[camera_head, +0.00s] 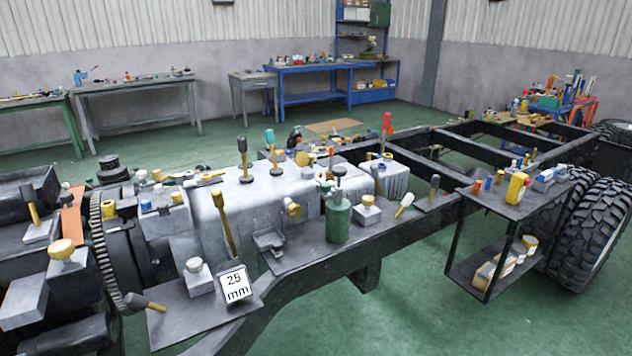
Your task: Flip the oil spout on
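A green can (338,222) with a dark green knob-like top stands upright on the chassis ledge, right of centre in the head view. It may be the oil container, but I cannot make out a spout or its position. A yellow bottle (516,188) stands on the upper shelf at the right, its details too small to tell. Neither of my grippers shows in the head view.
The grey engine block (258,205) on the black chassis frame (375,250) fills the middle, with several levers and knobs. A "25 mm" sign (235,286) stands on the front plate. Large tyres (590,235) are at right. Green floor is clear at front right.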

